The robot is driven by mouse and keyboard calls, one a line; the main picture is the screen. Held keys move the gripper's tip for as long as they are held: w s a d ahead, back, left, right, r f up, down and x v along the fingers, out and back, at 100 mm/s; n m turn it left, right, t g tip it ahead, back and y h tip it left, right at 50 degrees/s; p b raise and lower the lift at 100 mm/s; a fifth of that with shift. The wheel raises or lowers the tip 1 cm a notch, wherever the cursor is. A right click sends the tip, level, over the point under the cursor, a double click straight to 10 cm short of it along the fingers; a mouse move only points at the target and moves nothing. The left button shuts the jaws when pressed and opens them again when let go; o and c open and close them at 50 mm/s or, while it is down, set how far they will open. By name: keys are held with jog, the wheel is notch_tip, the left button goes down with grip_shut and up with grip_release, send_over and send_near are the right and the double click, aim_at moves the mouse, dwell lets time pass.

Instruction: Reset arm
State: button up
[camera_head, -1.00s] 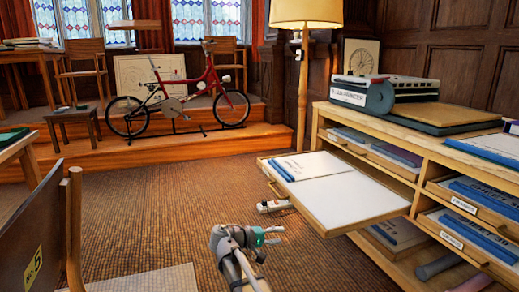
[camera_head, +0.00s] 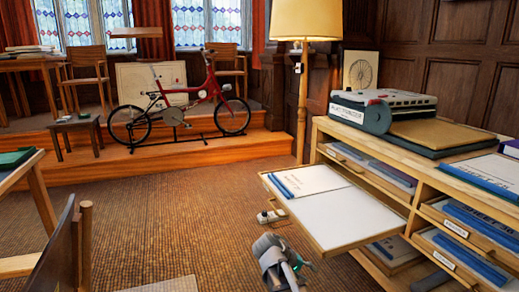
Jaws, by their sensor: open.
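My gripper (camera_head: 302,268) shows at the bottom middle of the head view, in front of the pulled-out drawing tray (camera_head: 335,228). Its jaws are open, and I see nothing between them. The grey wrist of my arm (camera_head: 270,258) is just left of it, and the rest of the arm is out of frame. The gripper appears below the tray's near left edge in the picture; I cannot tell the gap between them.
The wooden cabinet (camera_head: 405,178) with folders fills the right side. A small pale object (camera_head: 271,216) is by the tray's left edge. A chair (camera_head: 58,262) stands at lower left. A red bicycle (camera_head: 210,88) stands on the step behind. Carpet (camera_head: 170,220) between is open.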

jog(key=s+d+r+m+g+y+p, duration=0.25)
jog(key=s+r+y+p, duration=0.45)
jog(key=s+y+p, duration=0.35)
notch_tip(320, 180, up, 38)
jog(key=h+p, duration=0.1)
jog(key=p, duration=3.7)
jog(key=shift+s+a+t, duration=0.35)
jog(key=shift+s+a, duration=0.05)
